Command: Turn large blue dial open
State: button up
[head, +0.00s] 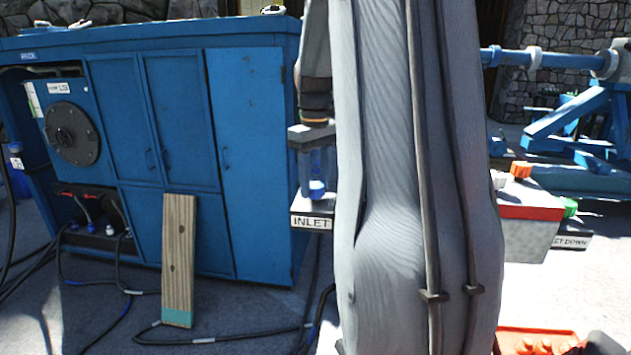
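A small blue part (317,187), possibly the blue dial, shows above a box with an INLET label (311,222), just left of my large grey arm link. My gripper (316,172) points down over that box, its dark grey palm directly above the blue part. Its fingers appear to come down around or in front of the blue part. Whether they touch it, and how far apart they are, I cannot tell. My arm link hides everything to the right of the INLET box, so the dial's full shape and setting do not show.
A blue cabinet (255,160) with a round black plate stands behind at left. A wooden plank (179,255) leans against it, with black cables (255,338) on the floor. At right are a red-topped grey box (530,225) with orange and green knobs, a lower label, and a blue reel frame (575,130).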

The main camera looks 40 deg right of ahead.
jog(key=c, duration=0.6)
jog(key=shift+m, duration=0.3)
jog(key=m, duration=0.3)
jog(key=shift+r+p, duration=0.1)
jog(key=shift+p, duration=0.2)
jog(key=m, duration=0.9)
jog(key=shift+m, duration=2.6)
jog(key=shift+w, duration=0.1)
